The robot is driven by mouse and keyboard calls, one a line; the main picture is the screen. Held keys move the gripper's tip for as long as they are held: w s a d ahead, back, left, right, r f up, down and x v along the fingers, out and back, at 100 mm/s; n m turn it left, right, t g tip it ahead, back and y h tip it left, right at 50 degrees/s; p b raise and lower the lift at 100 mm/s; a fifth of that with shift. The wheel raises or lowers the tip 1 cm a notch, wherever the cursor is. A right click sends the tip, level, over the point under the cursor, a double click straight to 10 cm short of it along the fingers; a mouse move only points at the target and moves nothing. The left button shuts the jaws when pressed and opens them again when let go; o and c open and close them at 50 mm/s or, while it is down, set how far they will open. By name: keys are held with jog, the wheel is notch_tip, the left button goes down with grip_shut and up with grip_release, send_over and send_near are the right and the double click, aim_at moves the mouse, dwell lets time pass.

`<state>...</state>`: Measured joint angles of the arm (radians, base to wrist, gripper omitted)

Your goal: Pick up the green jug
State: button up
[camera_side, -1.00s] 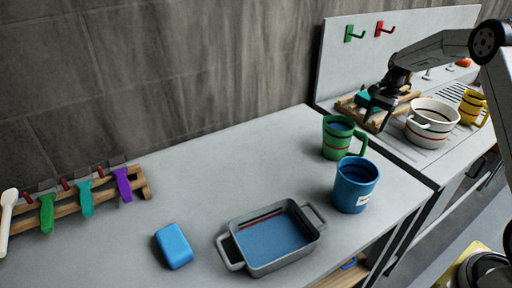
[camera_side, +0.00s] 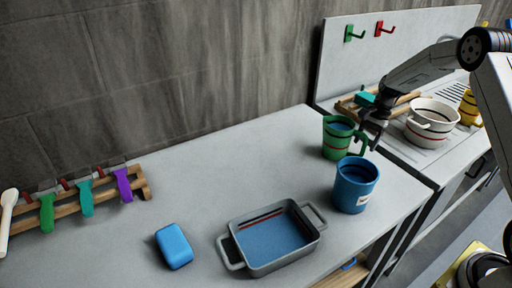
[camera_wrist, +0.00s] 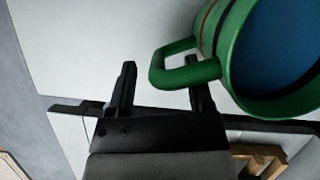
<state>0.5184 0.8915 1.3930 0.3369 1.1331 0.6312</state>
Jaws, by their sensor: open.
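The green jug (camera_side: 337,140) stands upright on the grey counter with its handle to the right. In the wrist view the jug (camera_wrist: 240,45) is at the upper right, with a blue inside, and its handle reaches left. My gripper (camera_side: 366,146) is at the handle side of the jug. In the wrist view the open fingers (camera_wrist: 163,90) point toward the handle, which appears between or just beyond the fingertips. I cannot tell whether a finger touches it.
A blue jug (camera_side: 355,186) stands close in front of the green jug. A grey dish (camera_side: 246,262) and a blue block (camera_side: 174,246) lie on the counter to the left. A white pot (camera_side: 431,121) and a wooden rack (camera_side: 346,106) are at the right.

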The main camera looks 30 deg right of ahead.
jog(key=shift+a+f, duration=0.2)
jog(key=shift+f, duration=0.25)
grip_shut()
jog(key=shift+r, duration=0.1)
dwell(1.3)
